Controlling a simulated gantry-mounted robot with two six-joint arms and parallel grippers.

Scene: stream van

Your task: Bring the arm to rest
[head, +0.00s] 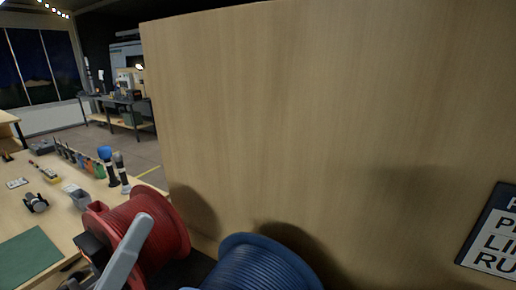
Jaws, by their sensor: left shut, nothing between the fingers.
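My left gripper (126,250) shows at the bottom left as a grey and black shape, shut and empty. It is in front of a red spool (168,225) and covers part of it. The lower part of the arm is cut off by the bottom edge. My right gripper is not in view.
A blue ribbed spool (255,268) is at the bottom centre, close to a large wooden panel (300,110). A workbench (70,215) at left holds a green mat (28,255), a grey bin (80,198) and several small tools. A black-and-white sign (492,235) is at right.

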